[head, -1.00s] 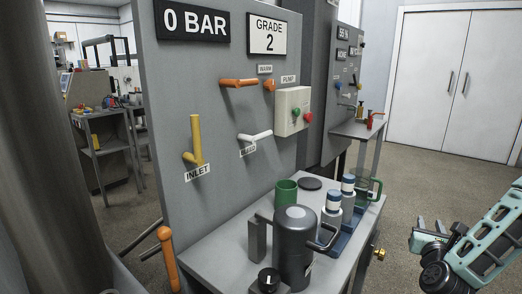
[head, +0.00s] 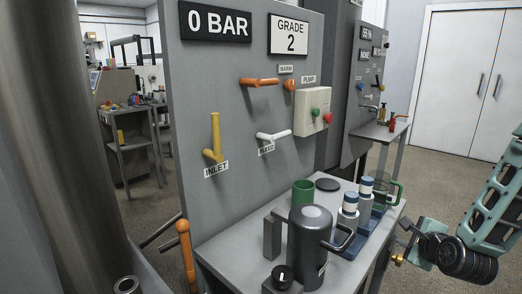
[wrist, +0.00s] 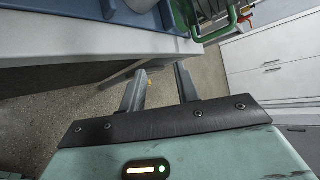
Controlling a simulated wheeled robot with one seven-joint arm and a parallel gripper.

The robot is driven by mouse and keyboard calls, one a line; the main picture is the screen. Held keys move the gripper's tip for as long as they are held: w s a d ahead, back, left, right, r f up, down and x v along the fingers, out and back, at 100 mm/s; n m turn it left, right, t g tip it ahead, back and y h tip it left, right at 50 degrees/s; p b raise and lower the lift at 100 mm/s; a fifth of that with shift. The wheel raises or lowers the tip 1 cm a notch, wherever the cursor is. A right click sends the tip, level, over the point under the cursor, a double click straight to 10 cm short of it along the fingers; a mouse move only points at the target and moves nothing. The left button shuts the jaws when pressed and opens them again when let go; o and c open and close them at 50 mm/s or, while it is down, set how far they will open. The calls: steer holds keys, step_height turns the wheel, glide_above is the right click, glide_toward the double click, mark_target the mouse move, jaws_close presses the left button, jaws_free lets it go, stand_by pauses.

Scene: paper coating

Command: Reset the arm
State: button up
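My arm (head: 490,215), teal with black joints, reaches in from the right edge of the head view. My gripper (head: 403,243) is low beside the right end of the grey bench (head: 225,255). In the wrist view my gripper (wrist: 160,82) has its two dark fingers apart with nothing between them. Behind the fingers are the floor and the pale bench side. The fingers are small and partly hard to make out in the head view.
The bench holds a dark grey pot (head: 310,240), a green cup (head: 303,192), blue-capped bottles (head: 349,205) and a green-handled jug (head: 389,190). A grey panel (head: 240,100) with levers stands behind it. Open floor (head: 440,175) lies right of the bench, before white doors (head: 470,80).

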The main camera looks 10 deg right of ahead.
steer(key=s+a+r+n+g+y+p, duration=0.1)
steer(key=s+a+r+n+g+p, duration=0.2)
steer(key=s+a+r+n, duration=0.3)
steer(key=s+a+r+n+g+y+p, duration=0.1)
steer(key=s+a+r+n+g+p, duration=0.2)
steer(key=s+a+n, duration=1)
steer(key=s+a+r+n+g+p, duration=0.2)
steer(key=s+a+r+n+g, duration=0.4)
steer(key=s+a+r+n, duration=0.3)
steer(key=a+r+n, duration=0.1)
steer(key=a+n, duration=0.1)
steer(key=n, duration=0.2)
steer(key=shift+s+a+y+p, duration=0.15)
steer(key=shift+s+y+p, duration=0.1)
steer(key=shift+y+p, duration=0.15)
